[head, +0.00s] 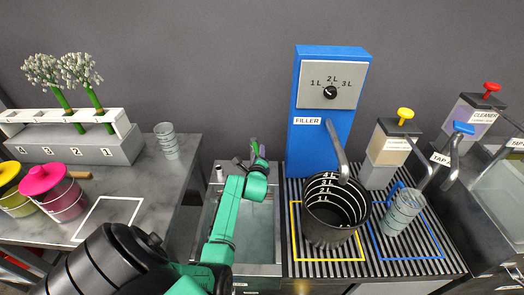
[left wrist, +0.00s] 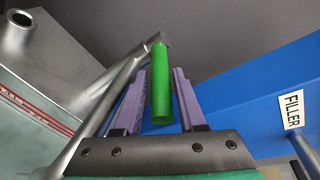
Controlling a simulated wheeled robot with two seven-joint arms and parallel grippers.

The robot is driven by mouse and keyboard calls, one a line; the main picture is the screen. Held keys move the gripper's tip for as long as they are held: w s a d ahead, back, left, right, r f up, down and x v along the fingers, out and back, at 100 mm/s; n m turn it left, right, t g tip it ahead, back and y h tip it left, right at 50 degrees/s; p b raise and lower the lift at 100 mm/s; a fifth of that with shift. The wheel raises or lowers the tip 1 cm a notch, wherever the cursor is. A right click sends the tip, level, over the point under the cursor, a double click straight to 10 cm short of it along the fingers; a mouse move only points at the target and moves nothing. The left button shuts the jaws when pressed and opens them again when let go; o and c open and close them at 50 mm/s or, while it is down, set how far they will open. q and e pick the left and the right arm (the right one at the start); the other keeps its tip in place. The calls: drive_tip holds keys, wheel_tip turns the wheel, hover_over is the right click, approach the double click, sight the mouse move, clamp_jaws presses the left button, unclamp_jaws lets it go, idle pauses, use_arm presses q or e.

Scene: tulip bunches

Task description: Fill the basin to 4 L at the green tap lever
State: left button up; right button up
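The green tap lever (left wrist: 162,85) stands between the two purple fingers of my left gripper (left wrist: 160,88), which looks open, with a thin gap on each side of the lever. In the head view my left gripper (head: 257,152) is at the back of a grey sink basin (head: 262,245), beside the wall, and the arm hides part of the basin. I cannot tell the water level in it. A black bucket (head: 322,232) with white litre rings up to 4 L stands in the yellow square under the filler spout. My right gripper is not in view.
The blue filler (head: 308,150) stands right of the basin; its side is close to my left gripper in the wrist view. A glass-like ribbed cup (head: 402,212) is in the blue square. Left are a counter with pink-lidded pot (head: 62,200) and flower rack (head: 80,148).

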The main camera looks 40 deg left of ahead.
use_arm(q)
drive_tip(key=shift+s+r, duration=0.1)
drive_tip(key=shift+s, duration=0.05)
drive_tip(key=shift+c, duration=0.9)
clamp_jaws()
drive_tip(key=shift+d, duration=0.1)
